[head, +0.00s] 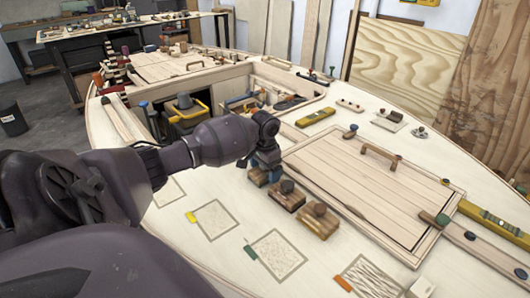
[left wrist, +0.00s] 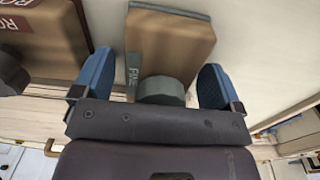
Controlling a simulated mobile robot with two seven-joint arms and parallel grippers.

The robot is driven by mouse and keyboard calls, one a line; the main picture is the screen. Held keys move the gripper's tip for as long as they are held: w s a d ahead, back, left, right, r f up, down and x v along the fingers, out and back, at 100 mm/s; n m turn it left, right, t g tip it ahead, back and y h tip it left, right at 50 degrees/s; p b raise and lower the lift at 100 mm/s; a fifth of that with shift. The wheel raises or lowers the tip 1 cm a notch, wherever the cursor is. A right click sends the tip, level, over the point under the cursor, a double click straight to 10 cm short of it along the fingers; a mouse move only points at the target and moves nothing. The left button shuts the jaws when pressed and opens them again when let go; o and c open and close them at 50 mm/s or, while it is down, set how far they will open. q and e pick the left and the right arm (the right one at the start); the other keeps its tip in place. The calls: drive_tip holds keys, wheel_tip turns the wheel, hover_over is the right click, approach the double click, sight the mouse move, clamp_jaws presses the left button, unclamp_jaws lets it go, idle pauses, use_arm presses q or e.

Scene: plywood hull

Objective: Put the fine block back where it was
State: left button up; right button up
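The fine block (left wrist: 172,45) is a tan wooden block marked FINE, with a grey-green round knob (left wrist: 160,90) and a grey-green edge. In the left wrist view it lies between the two blue fingers of my left gripper (left wrist: 155,85), with gaps on both sides. In the head view the left gripper (head: 264,160) is over the near-hatch end of a row of blocks, above the leftmost block (head: 258,177), whose top it mostly hides. Two more knobbed blocks, a middle one (head: 287,196) and a right one (head: 317,222), stand beside it. My right gripper is not in view.
Framed patches with yellow (head: 191,217), green (head: 250,252) and orange (head: 343,283) tags lie on the pale deck. A hatch panel with a handle (head: 381,158) is right of the blocks. An open compartment with a yellow-rimmed bucket (head: 188,118) is behind the arm.

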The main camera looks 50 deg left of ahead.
use_arm(q)
drive_tip(key=shift+r, duration=0.15)
wheel_tip(320, 180, up, 6)
drive_tip(key=shift+f+p, duration=0.25)
drive_tip(key=shift+p, duration=0.45)
wheel_tip(320, 180, up, 5)
drive_tip(key=shift+r+p, duration=0.15)
drive_tip(key=shift+p, duration=0.4)
drive_tip(key=shift+r, duration=0.6)
